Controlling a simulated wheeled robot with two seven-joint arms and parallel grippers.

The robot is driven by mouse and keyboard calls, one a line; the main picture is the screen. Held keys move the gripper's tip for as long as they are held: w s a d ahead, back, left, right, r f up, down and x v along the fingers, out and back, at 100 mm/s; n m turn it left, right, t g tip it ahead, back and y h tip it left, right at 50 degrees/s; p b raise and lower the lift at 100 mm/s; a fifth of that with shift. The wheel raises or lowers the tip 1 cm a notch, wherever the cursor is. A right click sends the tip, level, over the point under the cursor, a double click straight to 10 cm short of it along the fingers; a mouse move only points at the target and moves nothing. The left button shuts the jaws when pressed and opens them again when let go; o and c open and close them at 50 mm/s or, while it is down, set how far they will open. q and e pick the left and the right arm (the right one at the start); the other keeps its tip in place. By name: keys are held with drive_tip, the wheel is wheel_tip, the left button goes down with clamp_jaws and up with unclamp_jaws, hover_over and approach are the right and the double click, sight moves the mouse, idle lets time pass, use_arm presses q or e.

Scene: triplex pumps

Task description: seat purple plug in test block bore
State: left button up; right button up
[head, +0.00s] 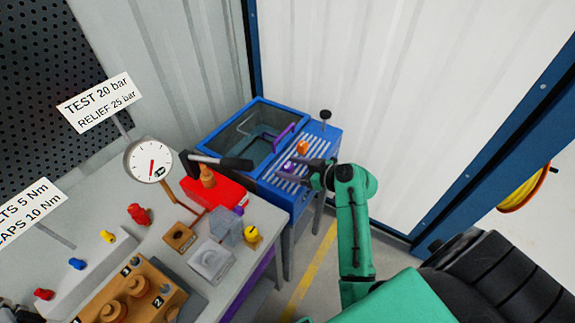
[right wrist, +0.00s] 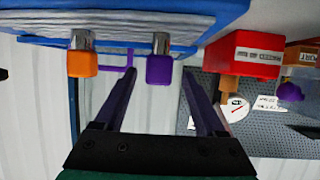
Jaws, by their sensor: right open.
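The purple plug (head: 289,165) stands on the slatted top of the blue bench unit, and its purple head with a metal shank also shows in the right wrist view (right wrist: 159,69). My right gripper (head: 306,169) is open beside it, its two fingers in the wrist view (right wrist: 158,62) reaching towards either side of the plug. I cannot tell whether they touch it. The red block (head: 214,191) on the grey table by the gauge may be the test block; its bore is not clear. My left gripper is not in view.
An orange plug (head: 303,147) stands close to the purple one, with a black knob (head: 325,115) behind. The blue unit's glass-lidded basin (head: 255,130) lies left. The pressure gauge (head: 149,160), a black-handled lever (head: 222,162) and a yellow-capped part (head: 251,236) occupy the grey table.

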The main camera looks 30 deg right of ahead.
drive_tip(key=shift+w+a+f, duration=0.15)
drive_tip(key=shift+w+a, duration=0.1)
drive_tip(key=shift+w, duration=0.2)
drive_tip(key=shift+w+d+f, duration=0.1)
drive_tip(key=shift+w+f, duration=0.05)
drive_tip(key=shift+f, duration=0.05)
clamp_jaws()
